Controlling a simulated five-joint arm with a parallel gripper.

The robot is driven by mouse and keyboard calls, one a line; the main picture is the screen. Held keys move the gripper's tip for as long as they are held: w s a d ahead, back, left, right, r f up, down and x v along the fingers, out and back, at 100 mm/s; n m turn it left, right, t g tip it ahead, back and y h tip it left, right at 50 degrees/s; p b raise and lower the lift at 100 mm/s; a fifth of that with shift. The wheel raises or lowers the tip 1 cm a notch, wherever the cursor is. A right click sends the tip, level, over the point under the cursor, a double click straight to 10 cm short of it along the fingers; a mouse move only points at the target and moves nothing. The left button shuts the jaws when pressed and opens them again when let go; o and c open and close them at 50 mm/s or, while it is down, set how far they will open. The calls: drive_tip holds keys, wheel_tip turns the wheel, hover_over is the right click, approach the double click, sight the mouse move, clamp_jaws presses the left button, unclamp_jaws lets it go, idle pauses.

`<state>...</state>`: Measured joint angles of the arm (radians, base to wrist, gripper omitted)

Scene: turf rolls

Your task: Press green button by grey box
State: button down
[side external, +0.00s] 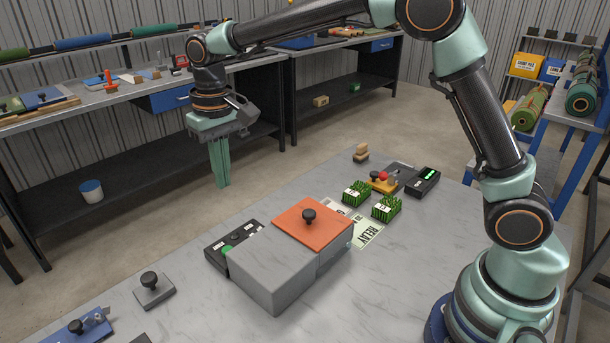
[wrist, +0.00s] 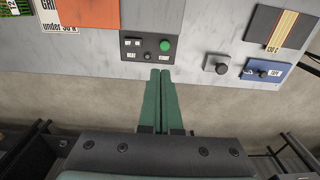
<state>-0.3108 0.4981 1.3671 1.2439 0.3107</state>
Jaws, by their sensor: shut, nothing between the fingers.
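The green button (wrist: 165,45) is a round cap on a small black control panel (wrist: 134,56) with white labels. The panel lies against the near side of the grey box (wrist: 170,14) in the wrist view. In the side view the grey box (side external: 270,272) stands on the bench, with the panel (side external: 240,236) along its far-left side and the green button (side external: 227,249) on it. My gripper (side external: 222,184) is shut and empty, its green fingers pointing down, above and apart from the panel. In the wrist view its fingertips (wrist: 160,72) appear just below the panel, near the bench edge.
An orange lid (side external: 302,225) with a black knob adjoins the grey box. Green turf pieces (side external: 386,208) and another black device (side external: 422,182) are farther right. A grey knobbed block (side external: 153,292) and blue block (side external: 78,330) lie left. Bare benchtop separates them from the panel.

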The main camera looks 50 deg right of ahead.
drive_tip(key=shift+w+a+f, duration=0.35)
drive_tip(key=shift+a+f, duration=0.35)
drive_tip(key=shift+f, duration=0.1)
drive_tip(key=shift+f, duration=0.15)
wheel_tip(320, 180, down, 14)
drive_tip(key=shift+r, duration=0.1)
idle(0.3)
